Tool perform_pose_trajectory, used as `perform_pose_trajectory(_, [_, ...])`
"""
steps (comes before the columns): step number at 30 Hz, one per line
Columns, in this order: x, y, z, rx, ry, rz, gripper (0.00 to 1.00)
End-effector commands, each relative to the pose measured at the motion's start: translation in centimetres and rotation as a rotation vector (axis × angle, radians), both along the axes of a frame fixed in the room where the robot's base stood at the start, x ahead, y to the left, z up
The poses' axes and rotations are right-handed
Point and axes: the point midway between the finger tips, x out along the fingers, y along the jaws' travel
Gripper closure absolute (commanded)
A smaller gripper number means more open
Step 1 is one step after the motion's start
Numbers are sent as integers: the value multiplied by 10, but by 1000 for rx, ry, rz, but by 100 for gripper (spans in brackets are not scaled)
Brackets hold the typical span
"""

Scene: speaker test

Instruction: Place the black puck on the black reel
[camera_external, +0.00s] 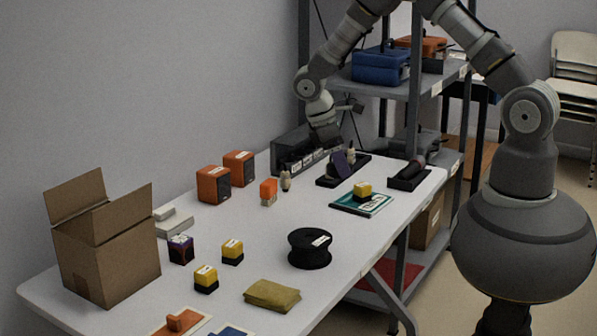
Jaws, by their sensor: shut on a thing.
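The black reel (310,248) lies flat on the white table, right of its middle, with a pale label on its top. My gripper (334,149) is far behind it, pointing down over a black tray at the back of the table. It is shut on a dark, flat, upright piece (341,166) just below its fingers. The piece may be the black puck, but its shape is too small to be sure. The fingertips are hard to make out. The top of the reel is bare.
A teal board (376,207) with a yellow-black block stands between my gripper and the reel. A black holder (408,180) is to the right. Orange boxes (214,185), yellow-black blocks (232,251), an olive cloth (272,295) and an open carton (105,255) are on the left and front.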

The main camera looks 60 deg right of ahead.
Motion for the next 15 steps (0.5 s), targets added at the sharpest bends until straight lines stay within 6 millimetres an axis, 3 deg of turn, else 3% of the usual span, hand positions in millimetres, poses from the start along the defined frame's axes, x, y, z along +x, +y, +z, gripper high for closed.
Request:
perform_pose_trajectory(8, [28,-5,-2,-6,-4,549,72])
perform_pose_trajectory(15, [57,10,0,-15,-2,1186,72])
